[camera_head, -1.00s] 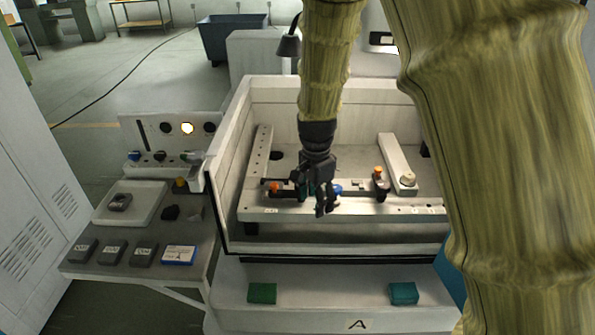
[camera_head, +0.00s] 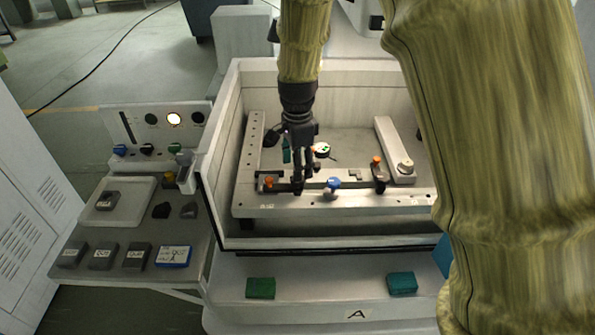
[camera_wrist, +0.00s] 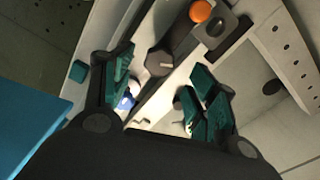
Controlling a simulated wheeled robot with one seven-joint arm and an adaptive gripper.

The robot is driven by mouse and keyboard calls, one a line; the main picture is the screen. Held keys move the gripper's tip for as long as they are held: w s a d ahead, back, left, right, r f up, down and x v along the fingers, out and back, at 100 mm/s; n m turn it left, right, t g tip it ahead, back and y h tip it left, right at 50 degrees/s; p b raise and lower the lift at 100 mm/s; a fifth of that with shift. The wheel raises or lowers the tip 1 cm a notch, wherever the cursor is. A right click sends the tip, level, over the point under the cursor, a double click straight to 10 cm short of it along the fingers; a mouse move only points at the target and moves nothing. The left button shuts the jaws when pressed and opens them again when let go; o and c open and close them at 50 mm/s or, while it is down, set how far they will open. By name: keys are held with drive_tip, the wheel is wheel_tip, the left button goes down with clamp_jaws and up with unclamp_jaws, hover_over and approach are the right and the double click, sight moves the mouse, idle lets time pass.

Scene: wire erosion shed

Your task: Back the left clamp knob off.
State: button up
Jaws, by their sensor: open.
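The left clamp is a dark bar with an orange cap (camera_head: 268,182) on the left part of the white fixture rail (camera_head: 300,201); the cap also shows at the top of the wrist view (camera_wrist: 200,11). A dark faceted knob (camera_wrist: 158,63) with a pale mark stands on the bar in the wrist view. My gripper (camera_head: 300,184) points down over this clamp. In the wrist view my gripper (camera_wrist: 160,88) is open, its teal finger pads on either side below the dark knob. In the head view the fingers mostly hide the knob.
A blue knob (camera_head: 334,183) and a dial gauge (camera_head: 321,150) are close right of my gripper. The right clamp (camera_head: 380,180) has an orange top. Pale walls (camera_head: 222,170) enclose the fixture. A side shelf (camera_head: 120,230) with blocks stands left.

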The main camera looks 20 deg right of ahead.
drive_tip(key=shift+f+p, duration=0.5)
drive_tip(key=shift+f, duration=1.6)
drive_tip(key=c, duration=1)
